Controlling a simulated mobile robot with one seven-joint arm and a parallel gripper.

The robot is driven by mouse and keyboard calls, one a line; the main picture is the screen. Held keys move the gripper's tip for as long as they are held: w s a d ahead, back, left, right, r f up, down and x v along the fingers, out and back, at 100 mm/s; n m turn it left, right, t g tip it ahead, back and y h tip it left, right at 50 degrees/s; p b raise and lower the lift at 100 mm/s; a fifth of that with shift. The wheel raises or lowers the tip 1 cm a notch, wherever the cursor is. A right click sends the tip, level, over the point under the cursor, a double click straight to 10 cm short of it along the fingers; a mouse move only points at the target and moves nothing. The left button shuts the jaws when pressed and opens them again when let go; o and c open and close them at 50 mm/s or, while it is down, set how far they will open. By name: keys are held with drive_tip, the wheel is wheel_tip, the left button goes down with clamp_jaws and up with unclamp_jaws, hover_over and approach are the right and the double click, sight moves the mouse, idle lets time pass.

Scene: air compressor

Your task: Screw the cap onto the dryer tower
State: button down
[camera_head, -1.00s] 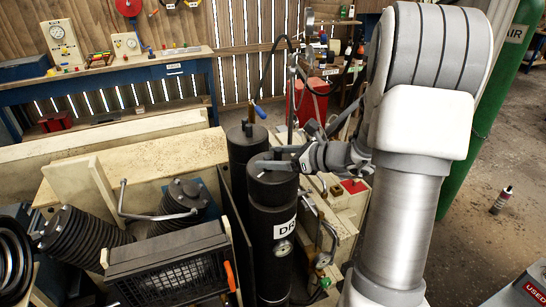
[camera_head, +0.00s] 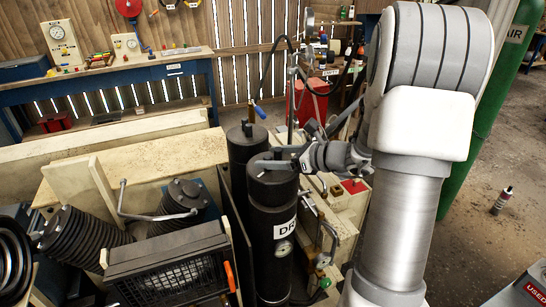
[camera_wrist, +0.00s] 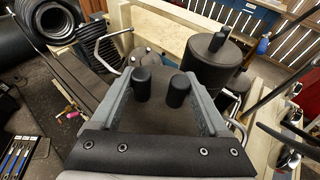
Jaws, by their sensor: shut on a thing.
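The dryer tower (camera_head: 272,240) is a dark upright cylinder with a white label and a round gauge, at the centre of the head view. Its black cap (camera_head: 272,188) sits at the top end of the tower and looks about level. In the wrist view the cap is the broad dark disc (camera_wrist: 160,115) under my fingers. My gripper (camera_head: 270,161) reaches in from the right, over the cap's top. In the wrist view my gripper (camera_wrist: 160,87) has its two black fingertips at the middle of the cap. The part held between them is hard to make out. The thread is hidden.
A second dark tower (camera_head: 246,145) with a knob on top stands close behind. Ribbed cylinders (camera_head: 80,240) and a black grille (camera_head: 170,275) are at the left. Pipes and valves (camera_head: 325,235) crowd the right side. A green tank (camera_head: 490,110) stands farther right.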

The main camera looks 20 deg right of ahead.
drive_tip(key=shift+f+b, duration=0.7)
drive_tip(key=shift+f, duration=0.1)
unclamp_jaws()
drive_tip(key=v, duration=1.7)
drive_tip(key=shift+s, duration=0.15)
drive_tip(key=shift+d+r, duration=0.1)
drive_tip(key=shift+r, duration=0.05)
